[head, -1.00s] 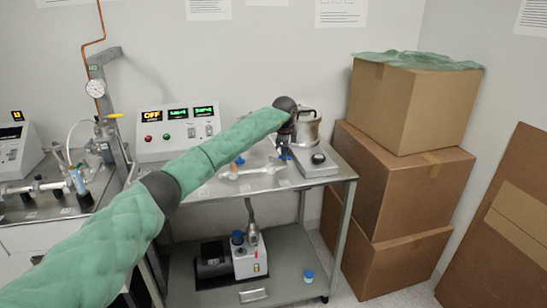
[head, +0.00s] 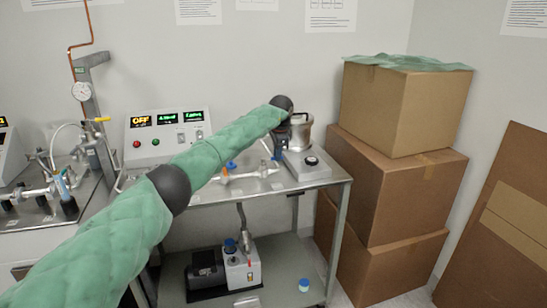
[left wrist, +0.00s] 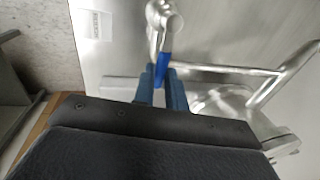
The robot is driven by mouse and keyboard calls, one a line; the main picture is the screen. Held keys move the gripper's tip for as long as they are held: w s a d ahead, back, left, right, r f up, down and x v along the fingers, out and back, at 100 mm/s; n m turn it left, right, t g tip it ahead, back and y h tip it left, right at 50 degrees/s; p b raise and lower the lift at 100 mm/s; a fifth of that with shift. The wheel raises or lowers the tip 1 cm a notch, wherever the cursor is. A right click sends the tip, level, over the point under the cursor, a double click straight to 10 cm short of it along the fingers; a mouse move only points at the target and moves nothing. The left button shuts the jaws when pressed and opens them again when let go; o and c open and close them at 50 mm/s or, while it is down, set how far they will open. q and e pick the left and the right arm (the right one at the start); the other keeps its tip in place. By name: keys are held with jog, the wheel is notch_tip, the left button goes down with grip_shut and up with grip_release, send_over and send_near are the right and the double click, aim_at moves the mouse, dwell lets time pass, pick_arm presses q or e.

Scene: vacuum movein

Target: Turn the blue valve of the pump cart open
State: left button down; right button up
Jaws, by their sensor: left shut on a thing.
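The pump cart (head: 205,196) is a grey metal two-shelf cart with glass and metal tubing on its top. My left gripper (head: 276,156) points down over the right part of the top shelf. In the left wrist view its two dark blue fingers (left wrist: 164,88) are shut on the blue valve handle (left wrist: 164,67), which shows between their tips, beside a shiny metal tube. In the head view this handle is too small and covered to make out clearly. Another small blue part (head: 231,165) sits on the tubing further left. My right gripper is not in view.
A metal pot (head: 300,132) on a grey base (head: 308,165) stands close right of the gripper. A control box (head: 165,135) with lit displays stands at the back left. A pump (head: 240,266) sits on the lower shelf. Stacked cardboard boxes (head: 385,197) stand to the right.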

pick_arm(q)
jog(key=shift+w, duration=0.1)
dwell(0.4)
jog(key=c, duration=1.4)
grip_release()
jog(key=shift+c, duration=0.2)
